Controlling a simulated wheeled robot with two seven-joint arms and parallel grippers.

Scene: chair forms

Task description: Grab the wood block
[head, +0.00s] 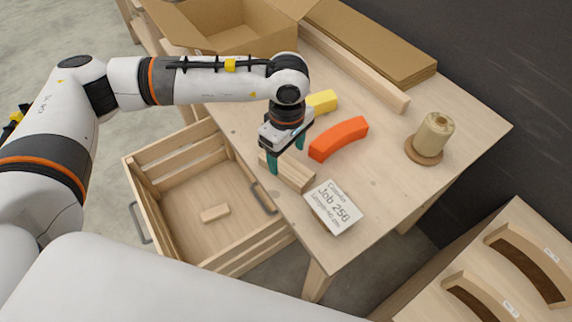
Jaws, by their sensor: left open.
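A pale wood block (292,176) lies on the table near its front left edge, partly hidden by my left gripper. My left gripper (286,160) points down with its green fingers apart, at the wood block; I cannot tell whether the fingers touch it. A smaller pale wood block (215,213) lies on the floor of the slatted wooden crate (186,151) below the table edge. My right gripper does not show.
An orange curved block (338,138) and a yellow block (321,102) lie behind the gripper. A long wood bar (354,68), an open cardboard box (237,42) and a twine spool (433,133) stand farther back.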

